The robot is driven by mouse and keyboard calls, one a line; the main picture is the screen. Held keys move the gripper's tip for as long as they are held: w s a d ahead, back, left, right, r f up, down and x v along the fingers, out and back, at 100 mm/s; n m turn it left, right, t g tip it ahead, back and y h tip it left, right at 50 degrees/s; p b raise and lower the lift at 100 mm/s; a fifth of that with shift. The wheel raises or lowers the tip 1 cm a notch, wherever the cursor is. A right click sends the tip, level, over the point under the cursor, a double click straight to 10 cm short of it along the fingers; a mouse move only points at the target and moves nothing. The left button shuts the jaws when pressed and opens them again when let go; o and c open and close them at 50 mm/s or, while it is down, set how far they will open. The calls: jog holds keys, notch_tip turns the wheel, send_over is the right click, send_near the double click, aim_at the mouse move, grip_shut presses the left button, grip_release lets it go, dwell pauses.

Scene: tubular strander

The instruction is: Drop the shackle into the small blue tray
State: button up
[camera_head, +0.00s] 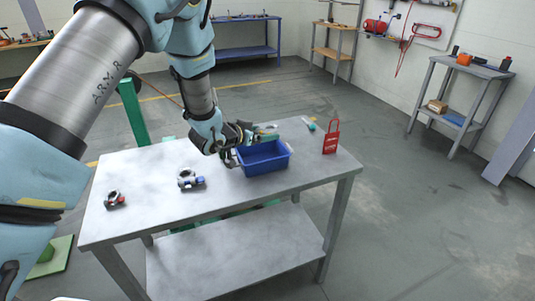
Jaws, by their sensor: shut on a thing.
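The small blue tray (266,168) stands on the grey metal table, right of the middle. My gripper (232,153) is at the tray's left rim, pointing down. It is shut on a small dark grey piece (229,160) that looks like a shackle; its shape is mostly hidden by the fingers. I cannot tell whether the piece touches the tray's rim. Two other shackles lie on the table to the left: one with a blue pin (191,181) and one with a red pin (115,200).
A red lockout tag or padlock-shaped piece (331,138) stands on the table right of the tray. A tool with a teal end (309,124) lies at the back edge, and a greenish item (266,130) lies behind the tray. The table's (240,198) front is clear.

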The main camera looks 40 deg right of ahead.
jog(key=shift+f+b, duration=1.6)
jog(key=shift+f, duration=1.3)
jog(key=o, duration=1.5)
jog(key=shift+a, duration=0.1)
jog(key=b+v, duration=0.3)
jog(key=v, duration=0.7)
jog(key=shift+a+r+b, duration=0.15)
jog(key=shift+a+b, duration=0.1)
jog(key=shift+b, duration=0.1)
